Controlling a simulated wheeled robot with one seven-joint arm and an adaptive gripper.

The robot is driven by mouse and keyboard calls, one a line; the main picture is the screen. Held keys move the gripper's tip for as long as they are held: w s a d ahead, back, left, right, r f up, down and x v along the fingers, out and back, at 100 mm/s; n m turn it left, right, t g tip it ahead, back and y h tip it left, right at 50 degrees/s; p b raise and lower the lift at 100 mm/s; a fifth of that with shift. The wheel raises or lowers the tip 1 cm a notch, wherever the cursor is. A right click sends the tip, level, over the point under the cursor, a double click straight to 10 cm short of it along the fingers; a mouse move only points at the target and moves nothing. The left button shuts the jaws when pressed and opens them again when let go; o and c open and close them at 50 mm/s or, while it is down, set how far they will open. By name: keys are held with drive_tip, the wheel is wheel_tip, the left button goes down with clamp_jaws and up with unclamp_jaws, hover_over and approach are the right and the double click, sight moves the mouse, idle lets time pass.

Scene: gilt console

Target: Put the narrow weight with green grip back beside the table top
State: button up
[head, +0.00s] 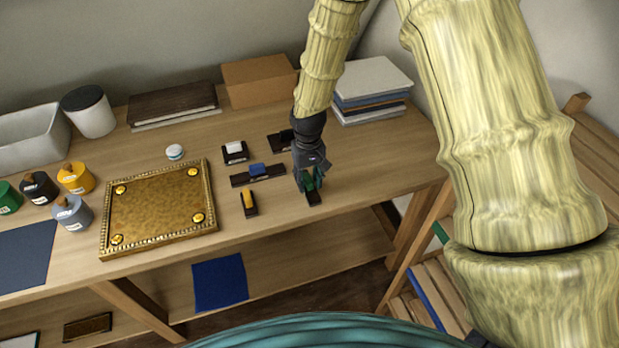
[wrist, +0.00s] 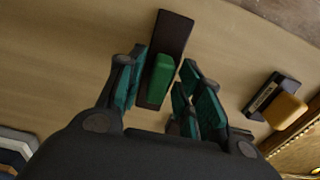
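The narrow weight with green grip (wrist: 160,78) lies on the wooden bench, a dark flat bar with a green block on it. In the head view its dark end (head: 313,198) shows below my gripper (head: 310,181), which hides most of it. In the wrist view my gripper (wrist: 163,92) is open, with its teal-padded fingers on either side of the green grip. Small gaps seem to show between pads and grip. The gilt table top (head: 158,207), a square golden panel with round corner fittings, lies flat to the left.
Weights with yellow (head: 249,203), blue (head: 258,171) and white (head: 234,151) grips lie between panel and gripper. Another dark weight (head: 281,141) is behind. Books (head: 371,90) and a cardboard box (head: 258,80) stand at the back. The bench's front edge is close to my gripper.

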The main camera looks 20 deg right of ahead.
sight(309, 178)
wheel_tip(309, 178, up, 12)
drive_tip(key=b, duration=0.3)
drive_tip(key=shift+r, duration=0.15)
idle(0.7)
idle(0.4)
